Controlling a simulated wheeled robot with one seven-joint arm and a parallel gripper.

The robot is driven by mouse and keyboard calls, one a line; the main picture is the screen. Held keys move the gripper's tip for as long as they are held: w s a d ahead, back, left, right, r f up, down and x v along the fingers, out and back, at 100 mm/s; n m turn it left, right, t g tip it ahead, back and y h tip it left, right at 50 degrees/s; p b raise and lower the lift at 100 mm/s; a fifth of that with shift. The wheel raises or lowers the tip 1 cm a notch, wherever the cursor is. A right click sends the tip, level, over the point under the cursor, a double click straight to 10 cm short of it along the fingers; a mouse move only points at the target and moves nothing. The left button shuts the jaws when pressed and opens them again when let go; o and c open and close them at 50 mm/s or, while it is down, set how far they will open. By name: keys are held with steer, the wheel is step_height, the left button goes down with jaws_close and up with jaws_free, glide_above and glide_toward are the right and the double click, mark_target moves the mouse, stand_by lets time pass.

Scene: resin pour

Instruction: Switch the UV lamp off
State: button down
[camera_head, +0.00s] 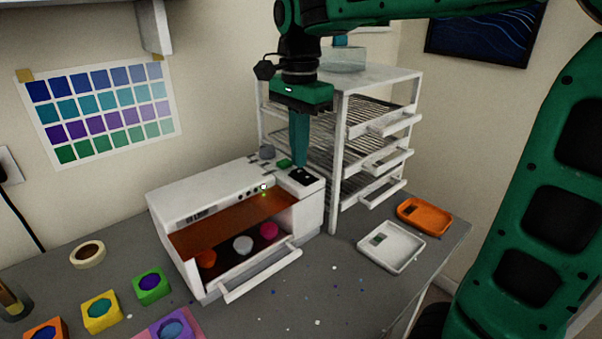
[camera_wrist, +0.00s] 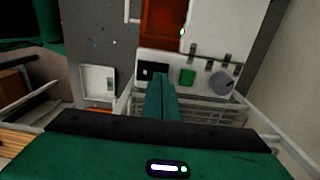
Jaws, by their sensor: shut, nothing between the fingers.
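The UV lamp is a white box (camera_head: 312,212) with an orange window (camera_head: 225,226). A small green light (camera_head: 264,188) glows on its front and also shows in the wrist view (camera_wrist: 183,33). On top at the right end are a black switch plate (camera_head: 309,178), a green button (camera_head: 284,163) and a grey knob (camera_head: 267,152). In the wrist view the plate (camera_wrist: 146,70), button (camera_wrist: 187,77) and knob (camera_wrist: 222,82) sit in a row. My gripper (camera_head: 301,164) is shut and empty, pointing down, its tips (camera_wrist: 160,76) at the plate's edge. I cannot tell whether they touch it.
Orange, white (camera_head: 243,244) and pink pieces lie inside the lamp, behind a white handled front (camera_head: 262,275). A wire rack (camera_head: 339,160) stands close behind at the right. White (camera_head: 391,247) and orange (camera_head: 424,217) trays lie right; coloured moulds (camera_head: 101,312) lie front left.

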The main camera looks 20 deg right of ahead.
steer(key=shift+f, duration=0.65)
stand_by(0.5)
steer(key=shift+r, duration=0.15)
step_height(320, 180, up, 7)
stand_by(0.9)
stand_by(0.4)
